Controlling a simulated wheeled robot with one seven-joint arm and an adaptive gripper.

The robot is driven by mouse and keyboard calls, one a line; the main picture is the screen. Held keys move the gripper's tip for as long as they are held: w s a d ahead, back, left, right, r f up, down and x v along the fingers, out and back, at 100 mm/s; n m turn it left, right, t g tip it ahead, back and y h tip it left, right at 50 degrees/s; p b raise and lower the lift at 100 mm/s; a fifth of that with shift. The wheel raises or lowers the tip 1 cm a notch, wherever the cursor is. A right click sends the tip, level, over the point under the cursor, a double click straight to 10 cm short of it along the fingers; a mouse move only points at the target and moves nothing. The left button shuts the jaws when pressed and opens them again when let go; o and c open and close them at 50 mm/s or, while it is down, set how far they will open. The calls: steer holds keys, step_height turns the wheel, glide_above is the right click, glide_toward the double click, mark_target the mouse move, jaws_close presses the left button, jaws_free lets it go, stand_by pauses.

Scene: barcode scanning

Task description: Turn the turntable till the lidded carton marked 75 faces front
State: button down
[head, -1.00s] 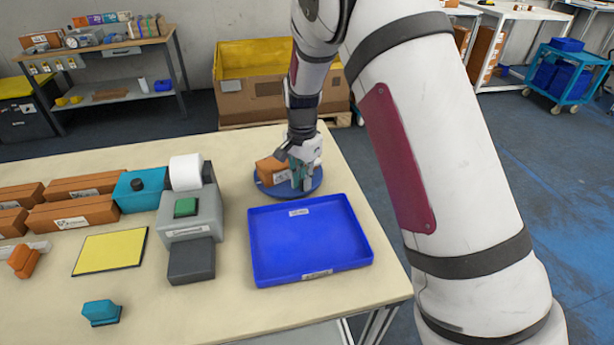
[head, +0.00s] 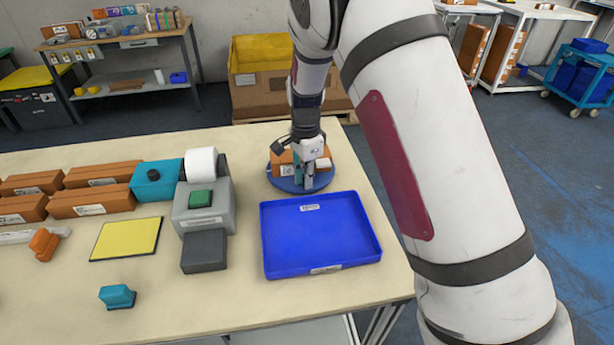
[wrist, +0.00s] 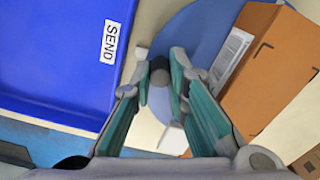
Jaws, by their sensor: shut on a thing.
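The turntable is a round blue disc (head: 281,184) on the far part of the table; it also shows in the wrist view (wrist: 190,35). An orange-brown carton (head: 283,159) stands on it behind and left of my gripper, with a white label low on its side. In the wrist view the carton (wrist: 272,75) is right of the fingers, its label turned edgewise; no number is readable. My gripper (head: 306,184) points down at the disc's front part. In the wrist view its fingers close around a dark grey round peg (wrist: 160,78). The arm partly hides the cartons.
A blue tray (head: 320,240) marked SEND lies just in front of the turntable, close to my gripper. A grey device (head: 204,208) with a green button and a white roll (head: 201,163) stand to the left. The table's right edge is near the disc.

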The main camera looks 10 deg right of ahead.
steer(key=shift+w, duration=0.1)
steer(key=c, duration=1.5)
jaws_free()
steer(key=shift+c, duration=0.2)
steer(key=shift+r, duration=0.15)
step_height(320, 180, up, 12)
